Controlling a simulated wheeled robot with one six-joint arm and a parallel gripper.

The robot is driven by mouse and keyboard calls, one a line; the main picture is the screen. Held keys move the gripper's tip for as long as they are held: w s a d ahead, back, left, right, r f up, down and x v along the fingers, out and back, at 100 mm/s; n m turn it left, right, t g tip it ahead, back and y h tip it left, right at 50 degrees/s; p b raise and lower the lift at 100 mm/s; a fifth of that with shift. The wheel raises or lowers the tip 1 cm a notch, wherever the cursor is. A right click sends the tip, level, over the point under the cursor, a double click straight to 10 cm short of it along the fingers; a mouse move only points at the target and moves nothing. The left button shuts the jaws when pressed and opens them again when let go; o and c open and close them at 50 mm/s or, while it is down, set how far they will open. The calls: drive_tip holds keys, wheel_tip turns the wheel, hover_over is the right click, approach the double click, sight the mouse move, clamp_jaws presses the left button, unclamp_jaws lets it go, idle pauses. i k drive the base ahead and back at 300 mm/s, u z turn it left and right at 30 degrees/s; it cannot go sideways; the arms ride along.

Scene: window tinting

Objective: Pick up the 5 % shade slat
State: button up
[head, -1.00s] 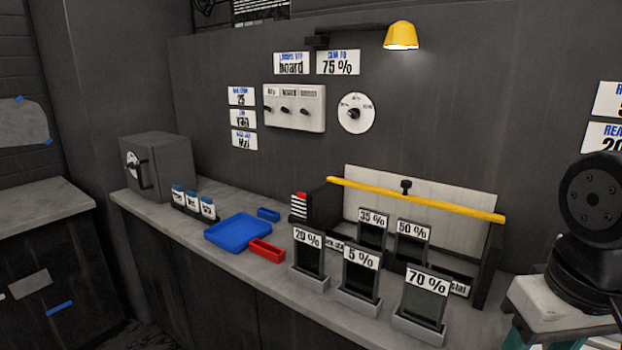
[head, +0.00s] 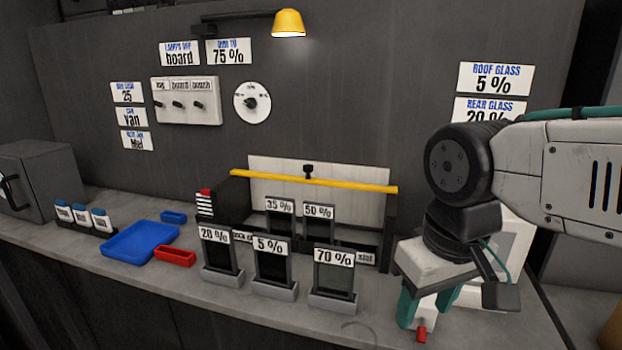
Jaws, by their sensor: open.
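The 5 % shade slat (head: 271,267) is a dark upright panel with a white "5 %" label at its top. It stands in a grey holder (head: 273,289) on the bench, in the front row between the 20 % slat (head: 221,257) and the 70 % slat (head: 333,278). My gripper (head: 427,306), with teal fingers, is at the right of the head view, to the right of the 70 % slat and apart from the 5 % slat. Its fingers are spread and nothing shows held between them.
The 35 % slat (head: 280,208) and 50 % slat (head: 318,212) stand behind, below a yellow bar (head: 315,181). A blue tray (head: 139,243) and red tray (head: 174,257) lie left. A small red-ended object (head: 421,334) is below my gripper. A yellow lamp (head: 288,23) hangs above.

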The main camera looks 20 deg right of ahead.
sight(271, 254)
drive_tip(key=u, duration=0.5)
drive_tip(key=k, duration=1.2)
drive_tip(key=u, duration=0.7)
drive_tip(key=i, duration=1.15)
drive_tip(key=z, duration=0.65)
